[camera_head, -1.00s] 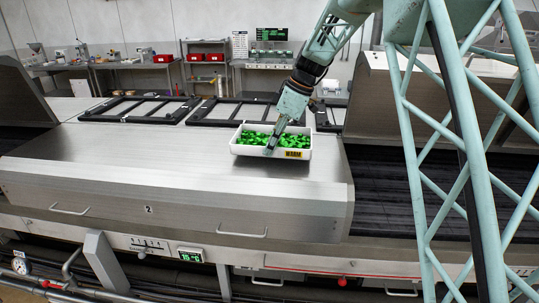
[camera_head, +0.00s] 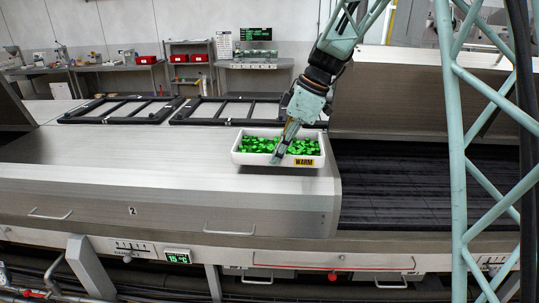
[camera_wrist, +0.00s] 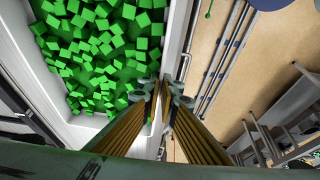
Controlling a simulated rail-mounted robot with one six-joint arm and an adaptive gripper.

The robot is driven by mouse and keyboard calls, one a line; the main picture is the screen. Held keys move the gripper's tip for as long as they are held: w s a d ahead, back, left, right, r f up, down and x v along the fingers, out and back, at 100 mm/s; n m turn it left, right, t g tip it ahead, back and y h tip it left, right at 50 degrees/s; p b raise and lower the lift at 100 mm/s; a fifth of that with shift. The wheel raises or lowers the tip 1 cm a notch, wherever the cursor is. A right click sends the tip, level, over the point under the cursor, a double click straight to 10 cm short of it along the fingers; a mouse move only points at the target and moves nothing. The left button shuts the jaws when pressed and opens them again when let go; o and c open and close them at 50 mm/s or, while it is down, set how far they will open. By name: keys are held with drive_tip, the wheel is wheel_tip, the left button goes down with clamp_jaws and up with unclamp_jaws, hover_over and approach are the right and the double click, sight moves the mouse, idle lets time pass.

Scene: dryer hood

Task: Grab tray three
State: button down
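A white tray (camera_head: 235,157) full of green cubes (camera_head: 262,145), with a yellow "WARM" label, shows over the right part of the steel hood marked 2. I see no number on the tray. My gripper (camera_head: 280,157) reaches down to its near rim. In the wrist view, the tray wall (camera_wrist: 178,45) runs between the fingertips of my gripper (camera_wrist: 166,95), which look shut on it. The cubes fill the tray at upper left. The tray looks held up clear of the hood, with its underside hidden.
The steel hood (camera_head: 90,185) lies below and to the left of the tray. A dark conveyor belt (camera_head: 420,190) is open to the right. Black frames (camera_head: 120,108) lie behind on the machine top. Benches and a shelf (camera_head: 190,65) with red bins stand along the back wall.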

drive_tip(key=shift+s+d+r, duration=0.15)
drive_tip(key=shift+s+d, duration=0.4)
drive_tip(key=shift+s, duration=0.15)
drive_tip(key=shift+s+d+r, duration=0.1)
drive_tip(key=shift+s+d, duration=0.45)
drive_tip(key=shift+s, duration=0.15)
